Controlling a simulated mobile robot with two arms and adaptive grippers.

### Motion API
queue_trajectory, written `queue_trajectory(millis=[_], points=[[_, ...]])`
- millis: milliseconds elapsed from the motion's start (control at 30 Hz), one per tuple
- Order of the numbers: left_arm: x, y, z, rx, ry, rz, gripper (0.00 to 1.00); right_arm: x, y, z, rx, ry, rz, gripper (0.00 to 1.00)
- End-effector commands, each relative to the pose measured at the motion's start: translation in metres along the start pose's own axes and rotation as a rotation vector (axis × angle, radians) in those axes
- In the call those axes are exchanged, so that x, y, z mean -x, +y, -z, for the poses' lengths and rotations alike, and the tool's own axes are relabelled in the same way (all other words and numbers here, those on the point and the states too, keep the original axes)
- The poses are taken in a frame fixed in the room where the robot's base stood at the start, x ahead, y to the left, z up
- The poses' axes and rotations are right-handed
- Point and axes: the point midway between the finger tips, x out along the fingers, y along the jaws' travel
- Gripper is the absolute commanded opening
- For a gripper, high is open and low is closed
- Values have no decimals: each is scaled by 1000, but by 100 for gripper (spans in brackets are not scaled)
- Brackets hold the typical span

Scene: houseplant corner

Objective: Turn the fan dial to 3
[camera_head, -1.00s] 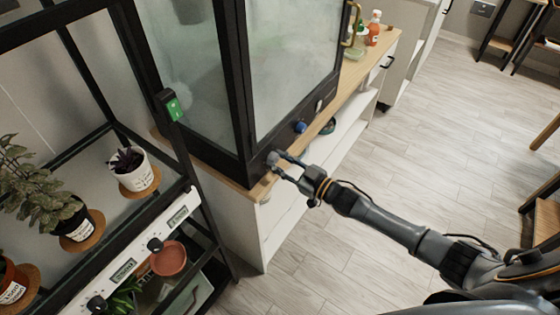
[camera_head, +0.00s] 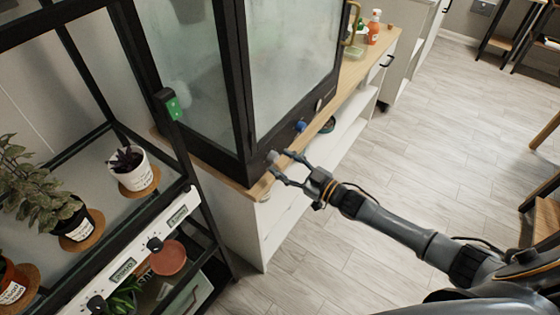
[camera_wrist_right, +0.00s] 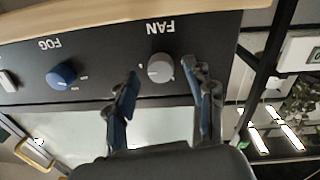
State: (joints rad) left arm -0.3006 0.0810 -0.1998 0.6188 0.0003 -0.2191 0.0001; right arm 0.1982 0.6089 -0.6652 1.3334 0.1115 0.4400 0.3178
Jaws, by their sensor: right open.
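The fan dial (camera_head: 272,156) is a small grey knob low on the black front panel of the glass cabinet. In the right wrist view the grey dial (camera_wrist_right: 160,68) sits under the upside-down word FAN. I cannot read which number it points at. My right gripper (camera_head: 280,163) is open just in front of the dial. In the wrist view its fingers (camera_wrist_right: 161,78) stand apart on either side of the dial, with a gap to it on both sides. My left gripper is not in view.
A blue FOG dial (camera_head: 300,127) is beside the fan dial on the same panel and also shows in the wrist view (camera_wrist_right: 61,76). A black plant rack (camera_head: 187,160) with potted plants stands at left. The floor (camera_head: 450,130) at right is clear.

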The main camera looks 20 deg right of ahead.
Motion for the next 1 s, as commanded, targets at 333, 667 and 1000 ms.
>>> queue_trajectory(millis=[333,667,1000], points=[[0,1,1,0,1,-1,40,75,0,-2,-1,-5,1,54],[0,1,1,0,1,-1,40,102,0,0,0,-1,0,54],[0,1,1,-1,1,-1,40,102,0,-1,0,-1,0,54]])
